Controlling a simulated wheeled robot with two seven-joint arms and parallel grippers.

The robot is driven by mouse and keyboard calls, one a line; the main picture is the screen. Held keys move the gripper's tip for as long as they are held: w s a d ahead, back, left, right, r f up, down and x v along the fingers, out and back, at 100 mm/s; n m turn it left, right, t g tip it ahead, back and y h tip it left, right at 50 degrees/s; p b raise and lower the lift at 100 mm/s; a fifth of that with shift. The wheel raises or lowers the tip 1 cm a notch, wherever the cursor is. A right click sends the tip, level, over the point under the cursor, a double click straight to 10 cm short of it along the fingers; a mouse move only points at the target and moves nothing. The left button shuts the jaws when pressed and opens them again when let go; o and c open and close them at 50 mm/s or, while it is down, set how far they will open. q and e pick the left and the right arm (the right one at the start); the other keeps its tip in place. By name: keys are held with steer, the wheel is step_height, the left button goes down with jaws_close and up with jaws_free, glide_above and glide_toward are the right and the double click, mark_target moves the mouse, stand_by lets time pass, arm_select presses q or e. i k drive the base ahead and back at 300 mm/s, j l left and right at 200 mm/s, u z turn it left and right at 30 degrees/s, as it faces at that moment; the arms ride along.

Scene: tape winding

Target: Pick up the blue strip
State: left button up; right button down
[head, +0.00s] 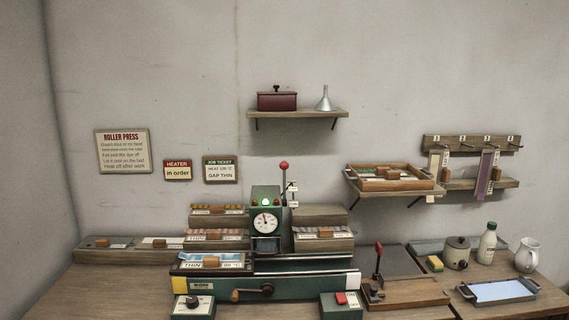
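No strip shows as a plainly blue one at this size. The nearest matches are a bluish band with a wooden block (211,261) on the front left step beside the press, labelled THIN, and a purple strip (484,174) hanging from the hook rail (472,143) on the right wall. A pale strip (434,166) hangs left of the purple one. A shallow metal tray (533,287) at the right of the bench has a light blue surface inside; I cannot tell whether that is liquid or a sheet. Neither of my grippers is in view.
The green roller press (300,287) with dial (265,222), red-knobbed lever (284,166) and crank (252,291) fills the middle. A wooden board with a lever (405,293), a lidded pot (457,253), a white bottle (488,243) and a jug (527,255) stand right. A wall shelf (300,113) hangs above.

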mark_target(193, 261)
steer(key=i+j, duration=0.7)
steer(key=j, duration=0.25)
steer(key=z, duration=1.15)
